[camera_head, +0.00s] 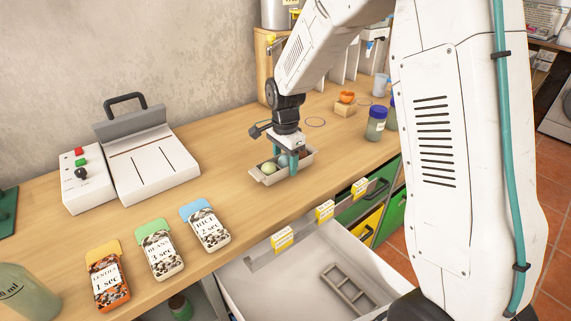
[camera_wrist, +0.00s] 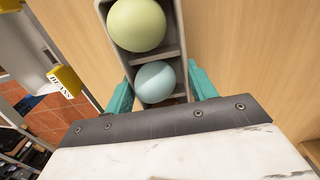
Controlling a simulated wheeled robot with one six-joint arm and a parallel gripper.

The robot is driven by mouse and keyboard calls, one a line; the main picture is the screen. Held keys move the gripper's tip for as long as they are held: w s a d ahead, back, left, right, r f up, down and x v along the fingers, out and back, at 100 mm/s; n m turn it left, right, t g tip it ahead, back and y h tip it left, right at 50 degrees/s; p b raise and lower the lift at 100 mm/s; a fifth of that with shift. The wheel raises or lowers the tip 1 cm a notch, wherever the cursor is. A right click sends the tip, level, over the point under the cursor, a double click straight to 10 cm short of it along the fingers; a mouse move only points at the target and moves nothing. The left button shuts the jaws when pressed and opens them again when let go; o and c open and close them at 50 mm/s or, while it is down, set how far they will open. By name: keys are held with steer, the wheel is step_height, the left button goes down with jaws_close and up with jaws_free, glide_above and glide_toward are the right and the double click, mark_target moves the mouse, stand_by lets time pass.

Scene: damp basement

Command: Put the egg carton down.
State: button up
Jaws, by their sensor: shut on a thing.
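The egg carton (camera_head: 271,180) is a small grey-beige tray over the wooden bench, near its front edge. My gripper (camera_head: 289,165) is shut on it, with the teal fingers on either side. A pale green egg (camera_head: 268,168) and a pale blue egg (camera_head: 283,160) sit in it; a reddish-brown thing shows at its right end, partly hidden by my gripper. In the wrist view the carton (camera_wrist: 103,32) lies between the fingers, the blue egg (camera_wrist: 155,81) nearest and the green egg (camera_wrist: 137,24) beyond. I cannot tell whether the carton touches the bench.
An open white drawer (camera_head: 262,277) holding a grey divided frame (camera_head: 349,289) juts out below the bench front. Labelled bags (camera_head: 207,226) and a white device (camera_head: 150,163) stand left. A blue-lidded jar (camera_head: 376,124) stands right. Bench surface (camera_head: 228,185) left of the carton is clear.

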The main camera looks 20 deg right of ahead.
steer(key=shift+f, duration=0.65)
steer(key=o, duration=1)
steer(key=shift+f, duration=0.15)
